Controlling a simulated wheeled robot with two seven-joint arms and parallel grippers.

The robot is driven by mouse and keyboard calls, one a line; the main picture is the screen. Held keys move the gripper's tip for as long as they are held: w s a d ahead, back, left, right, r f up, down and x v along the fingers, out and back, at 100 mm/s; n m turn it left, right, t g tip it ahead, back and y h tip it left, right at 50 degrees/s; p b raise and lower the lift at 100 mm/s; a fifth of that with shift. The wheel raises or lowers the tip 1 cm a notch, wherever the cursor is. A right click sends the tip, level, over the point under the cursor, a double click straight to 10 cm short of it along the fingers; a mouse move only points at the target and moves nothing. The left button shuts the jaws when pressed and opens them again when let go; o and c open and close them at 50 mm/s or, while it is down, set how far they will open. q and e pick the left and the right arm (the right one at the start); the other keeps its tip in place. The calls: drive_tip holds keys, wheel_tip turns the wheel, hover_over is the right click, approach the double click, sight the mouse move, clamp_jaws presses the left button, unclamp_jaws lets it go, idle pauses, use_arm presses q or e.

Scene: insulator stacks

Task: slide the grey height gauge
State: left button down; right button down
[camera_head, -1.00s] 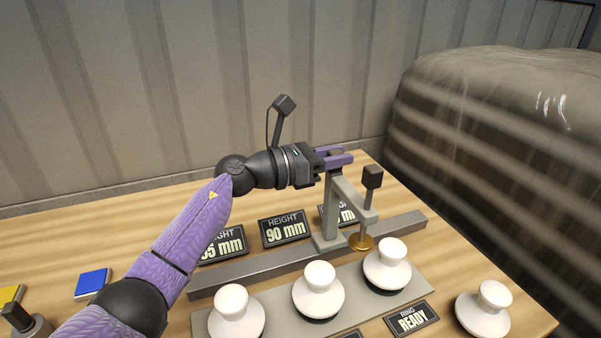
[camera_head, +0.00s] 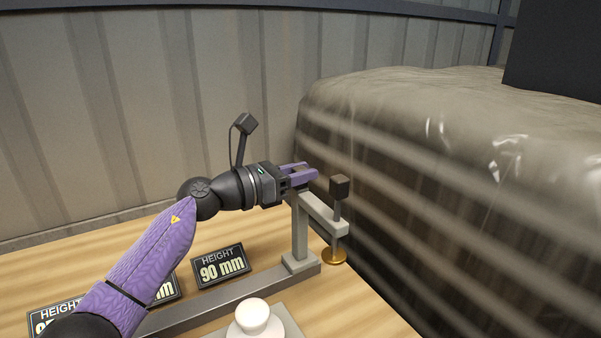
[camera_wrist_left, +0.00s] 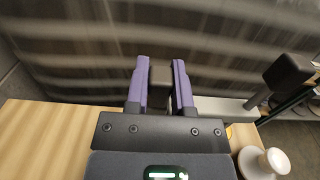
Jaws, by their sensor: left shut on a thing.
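The grey height gauge (camera_head: 299,230) stands upright on the long grey rail (camera_head: 200,309), close to its right end. Its side arm carries a dark block and a rod with a gold disc (camera_head: 334,257) at the bottom. My left gripper (camera_head: 302,172) is shut on the top of the gauge post. In the left wrist view its two purple fingers (camera_wrist_left: 160,85) hold a dark piece between them, and the gauge's arm (camera_wrist_left: 225,107) reaches out to the right. My right gripper is not in view.
A height sign reading 90 mm (camera_head: 221,266) stands behind the rail, with more signs to its left. A white insulator (camera_head: 255,318) sits in front of the rail, also in the left wrist view (camera_wrist_left: 262,164). A wrapped bulky stack (camera_head: 430,170) stands beyond the table's right edge.

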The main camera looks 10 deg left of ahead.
use_arm(q)
drive_tip(key=shift+r, duration=0.1)
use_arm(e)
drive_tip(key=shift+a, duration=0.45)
use_arm(q)
drive_tip(key=shift+c, duration=2.4)
unclamp_jaws()
drive_tip(key=shift+w+d, duration=0.15)
drive_tip(key=shift+d, duration=0.05)
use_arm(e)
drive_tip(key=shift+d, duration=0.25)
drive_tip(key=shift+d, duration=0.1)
use_arm(q)
drive_tip(key=shift+a, duration=0.25)
drive_tip(key=v, duration=0.9)
drive_tip(key=shift+s+a+p, duration=0.2)
drive_tip(key=shift+s+p, duration=0.1)
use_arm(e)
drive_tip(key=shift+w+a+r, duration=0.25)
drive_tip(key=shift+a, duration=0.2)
